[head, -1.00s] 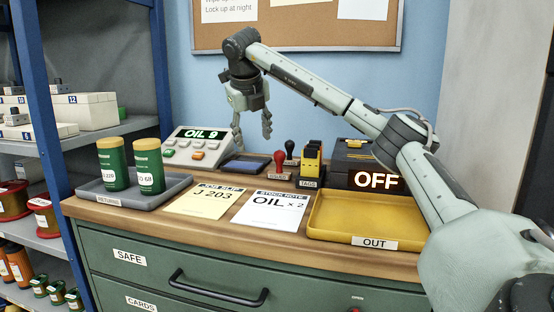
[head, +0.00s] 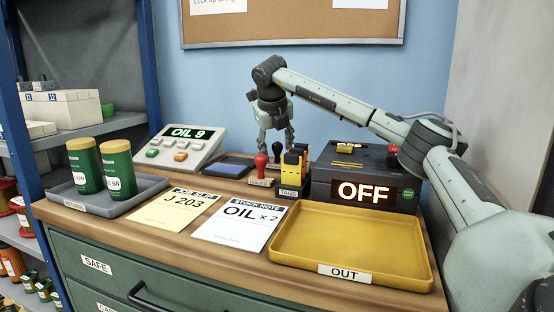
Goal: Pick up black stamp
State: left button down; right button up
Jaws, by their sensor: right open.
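The black stamp (head: 279,149) stands at the back of the bench, behind and between the red stamp and the yellow tag holder. Only its dark handle shows, and its base is mostly hidden. My right gripper (head: 276,146) points down with its fingers open, one on each side of the black handle as seen here. I cannot tell whether the fingers touch the handle or how far apart in depth they are. My left gripper is not in view.
The red stamp (head: 261,165) and yellow tag holder (head: 293,168) stand close in front. A dark box (head: 335,166) reading OFF is right, behind a yellow OUT tray (head: 292,255). An ink pad (head: 228,167) and a console (head: 190,145) reading OIL 9 are left.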

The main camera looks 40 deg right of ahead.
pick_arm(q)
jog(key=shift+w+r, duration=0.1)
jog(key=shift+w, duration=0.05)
pick_arm(e)
jog(key=shift+c, duration=0.3)
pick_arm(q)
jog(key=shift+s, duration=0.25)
pick_arm(e)
grip_shut()
jog(key=shift+r, duration=0.1)
